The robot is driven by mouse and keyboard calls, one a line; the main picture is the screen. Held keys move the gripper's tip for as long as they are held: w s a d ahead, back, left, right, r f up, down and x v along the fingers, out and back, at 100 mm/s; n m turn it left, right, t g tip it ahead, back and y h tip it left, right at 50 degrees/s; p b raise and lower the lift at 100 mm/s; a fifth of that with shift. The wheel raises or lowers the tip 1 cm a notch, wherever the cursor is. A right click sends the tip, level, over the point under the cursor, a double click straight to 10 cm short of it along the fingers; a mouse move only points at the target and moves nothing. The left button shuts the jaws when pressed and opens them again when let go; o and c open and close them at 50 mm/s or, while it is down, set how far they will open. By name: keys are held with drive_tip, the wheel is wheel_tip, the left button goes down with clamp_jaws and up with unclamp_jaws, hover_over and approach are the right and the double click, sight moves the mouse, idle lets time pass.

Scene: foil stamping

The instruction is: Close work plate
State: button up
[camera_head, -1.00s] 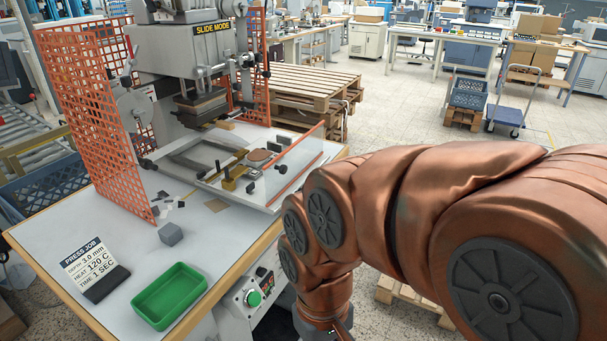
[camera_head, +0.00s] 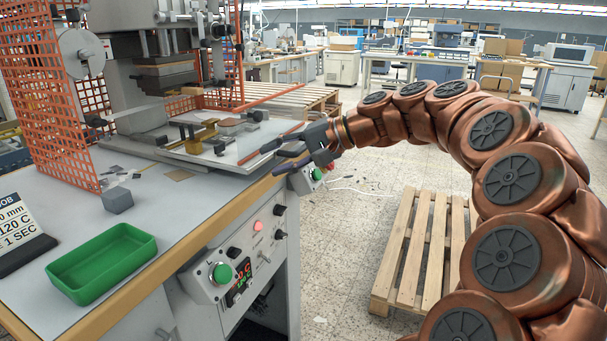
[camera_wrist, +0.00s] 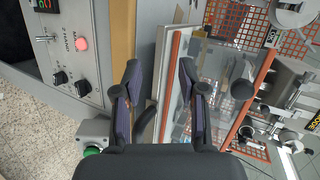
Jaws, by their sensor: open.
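The work plate (camera_head: 222,160) is out in front of the press, under the press head (camera_head: 165,75). My gripper (camera_head: 257,166) is open at the plate's right front edge. In the wrist view its two dark fingers (camera_wrist: 158,74) are spread over the plate's edge, with nothing clearly held between them. Whether a finger touches the plate, I cannot tell.
An orange mesh guard (camera_head: 65,110) stands left of the press. A green tray (camera_head: 103,262), a grey cube (camera_head: 118,200) and a job sign (camera_head: 18,228) are on the table. A control panel (camera_head: 240,265) is on the table's front. A wooden pallet (camera_head: 410,245) lies on the floor.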

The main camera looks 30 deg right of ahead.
sight(303, 147)
drive_tip(key=d+m+t+h+b, duration=0.1)
drive_tip(key=d+m+t+b, duration=0.25)
drive_tip(key=d, duration=1.05)
drive_tip(key=shift+t, duration=0.35)
drive_tip(key=shift+f+b+x, duration=0.2)
drive_tip(key=shift+x, duration=1.75)
drive_tip(key=shift+f+b+x, duration=0.2)
drive_tip(key=shift+x, duration=1.7)
drive_tip(key=shift+d, duration=0.15)
clamp_jaws()
